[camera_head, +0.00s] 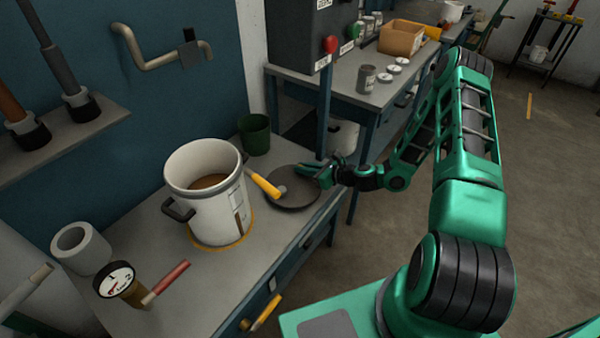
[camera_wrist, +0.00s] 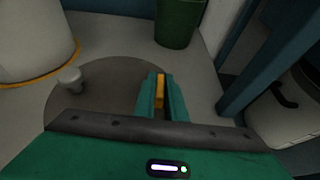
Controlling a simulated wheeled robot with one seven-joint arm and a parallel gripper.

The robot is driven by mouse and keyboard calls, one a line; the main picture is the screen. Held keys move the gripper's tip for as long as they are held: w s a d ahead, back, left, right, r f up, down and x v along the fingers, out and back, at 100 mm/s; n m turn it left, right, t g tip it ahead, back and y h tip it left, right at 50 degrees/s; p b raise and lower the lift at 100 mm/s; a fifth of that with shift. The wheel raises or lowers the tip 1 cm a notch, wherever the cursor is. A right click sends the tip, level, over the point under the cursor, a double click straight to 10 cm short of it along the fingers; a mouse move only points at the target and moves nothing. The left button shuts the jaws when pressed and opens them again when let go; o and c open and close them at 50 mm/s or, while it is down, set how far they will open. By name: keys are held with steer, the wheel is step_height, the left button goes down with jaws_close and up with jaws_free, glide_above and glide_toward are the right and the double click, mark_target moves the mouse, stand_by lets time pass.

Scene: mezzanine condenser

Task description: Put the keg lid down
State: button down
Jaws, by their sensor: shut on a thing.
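The keg lid (camera_head: 292,203) is a dark round disc with a small pale knob. It is level over the right end of the bench, beside the white keg (camera_head: 215,212); whether it touches the bench is hard to tell. My gripper (camera_head: 325,173) is at the lid's far right edge and shut on it. The wrist view shows the lid (camera_wrist: 105,85) with its knob to the left of my gripper (camera_wrist: 161,90). A yellow strip shows between the fingers. The keg stands upright and open on a yellow ring, with brown contents.
A green cup (camera_head: 254,135) stands just behind the lid. A yellow handle (camera_head: 262,184) sticks out between keg and lid. A blue post (camera_head: 325,115) rises behind my gripper. A gauge (camera_head: 116,282) and red-handled tool (camera_head: 166,281) are front left.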

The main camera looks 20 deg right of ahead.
steer(key=shift+f, duration=0.6)
steer(key=c, duration=1.8)
jaws_free()
steer(key=shift+f, duration=0.1)
